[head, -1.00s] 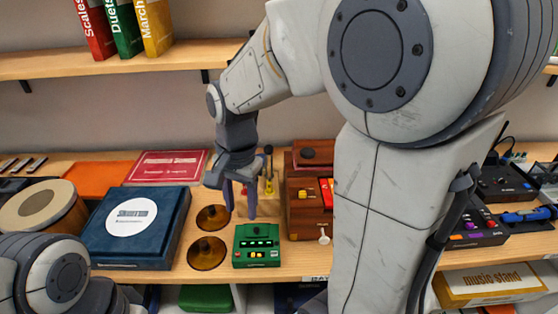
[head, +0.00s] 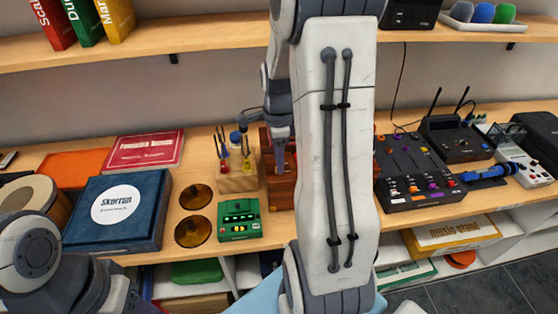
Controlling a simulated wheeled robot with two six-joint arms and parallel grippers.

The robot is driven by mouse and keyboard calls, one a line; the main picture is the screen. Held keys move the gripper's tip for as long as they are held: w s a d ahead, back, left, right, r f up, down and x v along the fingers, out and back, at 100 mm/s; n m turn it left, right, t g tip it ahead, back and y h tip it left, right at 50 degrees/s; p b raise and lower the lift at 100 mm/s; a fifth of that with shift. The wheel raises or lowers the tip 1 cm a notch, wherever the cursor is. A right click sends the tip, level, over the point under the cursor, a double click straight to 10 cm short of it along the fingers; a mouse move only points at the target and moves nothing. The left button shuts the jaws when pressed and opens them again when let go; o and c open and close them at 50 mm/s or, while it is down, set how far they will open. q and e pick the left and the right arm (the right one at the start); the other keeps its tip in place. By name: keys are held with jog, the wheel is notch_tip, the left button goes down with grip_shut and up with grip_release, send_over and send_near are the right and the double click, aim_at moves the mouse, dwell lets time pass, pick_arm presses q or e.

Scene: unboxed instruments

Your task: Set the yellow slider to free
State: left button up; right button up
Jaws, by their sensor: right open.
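I cannot make out a clear yellow slider. A wooden box (head: 283,194) stands on the bench and is mostly hidden by my right arm; the red and yellow parts on its front are covered now. My right gripper (head: 280,163) points down over this box, open, with its fingers partly hidden and nothing seen between them. A black mixer (head: 408,172) with small coloured sliders and knobs lies right of my arm; its labels are too small to read. A green device (head: 240,220) with small controls lies left of the box. Of my left arm only links show at the lower left.
A wooden holder (head: 238,183) with small tools stands beside the wooden box. Two brown discs (head: 193,231), a blue box (head: 117,216) and a red book (head: 146,150) lie to the left. A blue tool (head: 487,173) and a black unit with antennas (head: 455,138) are at right.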

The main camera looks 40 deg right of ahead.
jog(key=shift+f, duration=1)
jog(key=shift+c, duration=0.3)
grip_shut()
dwell(0.5)
